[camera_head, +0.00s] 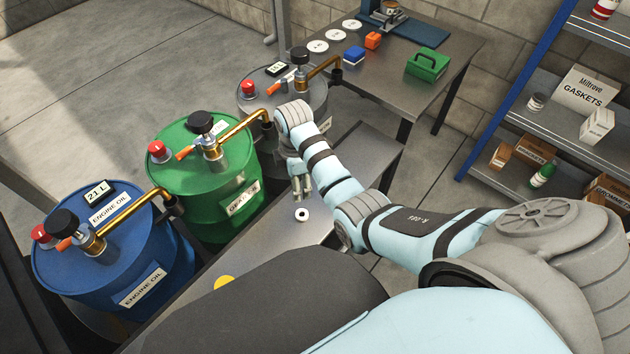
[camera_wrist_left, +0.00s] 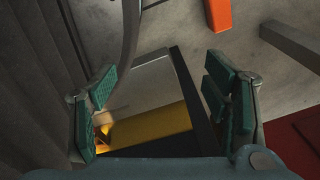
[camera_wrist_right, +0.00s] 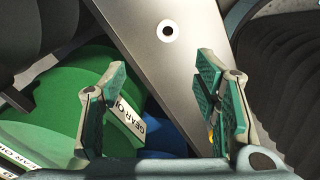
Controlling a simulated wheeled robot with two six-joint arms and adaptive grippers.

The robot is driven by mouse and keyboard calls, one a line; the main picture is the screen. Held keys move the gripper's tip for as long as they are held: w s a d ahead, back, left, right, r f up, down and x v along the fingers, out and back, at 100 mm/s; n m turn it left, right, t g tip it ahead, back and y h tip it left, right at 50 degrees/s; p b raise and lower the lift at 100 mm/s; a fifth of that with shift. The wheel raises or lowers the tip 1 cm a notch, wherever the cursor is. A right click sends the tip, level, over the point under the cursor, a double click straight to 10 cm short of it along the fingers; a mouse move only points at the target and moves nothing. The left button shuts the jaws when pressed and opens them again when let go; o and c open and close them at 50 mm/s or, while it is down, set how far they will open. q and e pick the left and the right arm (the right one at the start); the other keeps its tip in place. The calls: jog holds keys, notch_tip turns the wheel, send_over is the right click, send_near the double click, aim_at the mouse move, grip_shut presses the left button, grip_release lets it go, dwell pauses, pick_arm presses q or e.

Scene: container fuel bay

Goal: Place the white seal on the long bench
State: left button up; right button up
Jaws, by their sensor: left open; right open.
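The white seal (camera_head: 302,219), a small white ring with a dark hole, lies flat on the long metal bench (camera_head: 365,155). It also shows in the right wrist view (camera_wrist_right: 161,32), on the bare bench top (camera_wrist_right: 185,90), ahead of the fingers and apart from them. My right gripper (camera_head: 301,192) is open and empty above the bench, close to the seal. Its spread fingers also show in the right wrist view (camera_wrist_right: 168,95). My left gripper (camera_wrist_left: 160,95) is open with nothing between its fingers. It is outside the head view.
Blue (camera_head: 110,270), green (camera_head: 205,175) and grey (camera_head: 262,105) drums with brass pumps stand along the bench. A yellow round thing (camera_head: 224,282) lies on its near part. A back table (camera_head: 395,85) holds a green box (camera_head: 427,65) and white discs. Shelves (camera_head: 560,130) stand right.

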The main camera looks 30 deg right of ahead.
jog(key=n, duration=0.2)
jog(key=n+b, duration=0.2)
jog(key=b, duration=0.3)
send_over(302, 214)
jog(key=f, duration=0.8)
jog(key=shift+w+f, duration=0.2)
jog(key=shift+f, duration=0.15)
jog(key=shift+m, duration=0.3)
notch_tip(302, 214, down, 6)
jog(key=b, duration=0.4)
jog(key=shift+s, duration=0.15)
pick_arm(q)
notch_tip(302, 214, down, 8)
jog(key=w+a, duration=0.1)
jog(key=a, duration=0.1)
jog(key=shift+w+a+y, duration=0.25)
jog(key=shift+w+y, duration=0.05)
pick_arm(e)
jog(key=shift+r, duration=0.1)
jog(key=c, duration=1)
